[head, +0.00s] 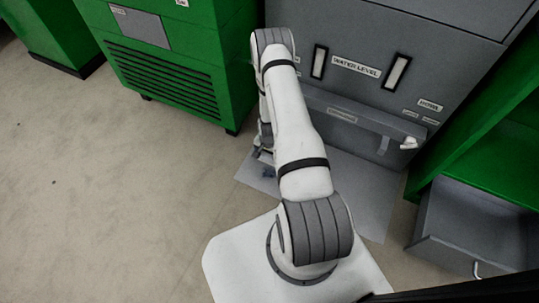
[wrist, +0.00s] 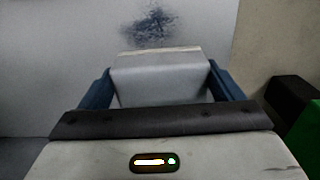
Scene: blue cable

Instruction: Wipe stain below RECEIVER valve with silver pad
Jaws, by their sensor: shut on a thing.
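The silver pad (wrist: 160,78) is a pale grey block between the two blue fingers of my gripper (wrist: 161,72) in the wrist view. The gripper is shut on it. A dark, speckled stain (wrist: 150,26) lies just beyond the pad's far edge on a grey surface. In the head view the stain (head: 268,171) shows as a dark smudge on the grey floor plate (head: 345,190), close to my gripper, which the arm mostly hides. I cannot tell whether the pad touches the plate. The small label on the grey tank's ledge (head: 342,115) is too blurred to read as RECEIVER.
The grey tank (head: 430,70) with WATER LEVEL gauges stands behind the plate. A pale valve handle (head: 408,143) sticks out at its right. A green vented cabinet (head: 185,60) stands left; an open grey drawer (head: 470,225) is at right. The floor at left is clear.

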